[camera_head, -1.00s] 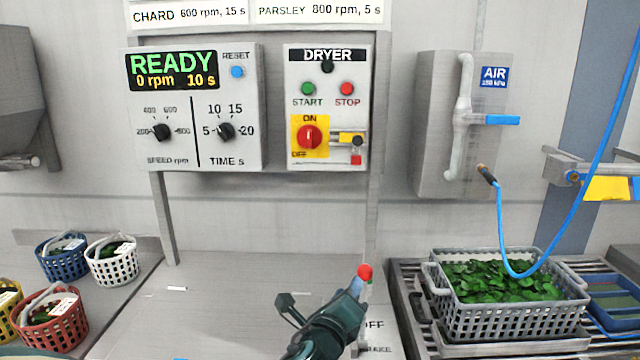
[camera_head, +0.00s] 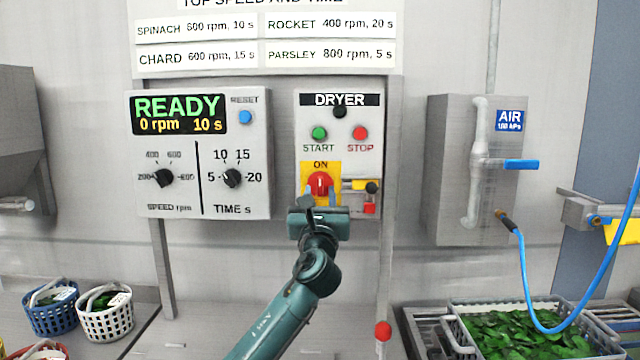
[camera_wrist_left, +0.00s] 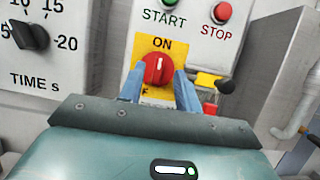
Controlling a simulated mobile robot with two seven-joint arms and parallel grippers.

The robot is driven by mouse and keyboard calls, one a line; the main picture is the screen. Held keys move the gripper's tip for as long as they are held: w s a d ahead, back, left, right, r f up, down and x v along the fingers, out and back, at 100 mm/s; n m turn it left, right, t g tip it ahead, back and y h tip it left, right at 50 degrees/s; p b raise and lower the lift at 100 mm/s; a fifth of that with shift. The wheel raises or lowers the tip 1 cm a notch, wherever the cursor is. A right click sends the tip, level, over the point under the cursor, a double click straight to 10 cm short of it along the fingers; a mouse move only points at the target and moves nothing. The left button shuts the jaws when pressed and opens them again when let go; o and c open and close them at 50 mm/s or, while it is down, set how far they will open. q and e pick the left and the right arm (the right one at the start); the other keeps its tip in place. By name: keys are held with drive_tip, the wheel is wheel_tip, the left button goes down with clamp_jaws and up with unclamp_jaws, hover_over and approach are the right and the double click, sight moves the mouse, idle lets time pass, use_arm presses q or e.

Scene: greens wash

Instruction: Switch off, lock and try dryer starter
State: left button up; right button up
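The dryer starter box (camera_head: 286,150) carries a green START button (camera_head: 319,133), a red STOP button (camera_head: 360,133) and a red rotary switch (camera_head: 320,183) on a yellow plate. In the left wrist view the switch's (camera_wrist_left: 158,68) white mark points up towards ON; the lower plate is partly hidden. My left gripper (camera_head: 320,198) is in front of the switch. Its two blue fingers (camera_wrist_left: 157,85) are apart, one to each side of the knob; contact is unclear. A yellow bar (camera_head: 355,184) with a black knob and a small red piece (camera_head: 369,208) sit right of the switch. My right gripper is out of view.
The speed and time panel (camera_head: 200,200) reads READY, 0 rpm, 10 s. An air valve with a blue handle (camera_head: 521,164) and blue hose is at right. A red-topped lever (camera_head: 383,331) stands below the starter. A crate of greens (camera_head: 470,345) and baskets (camera_head: 105,320) are lower down.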

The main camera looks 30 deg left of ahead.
sight(320, 183)
use_arm(q)
drive_tip(key=shift+x, duration=1.8)
drive_tip(key=shift+c, duration=0.4)
drive_tip(key=shift+f, duration=0.1)
clamp_jaws()
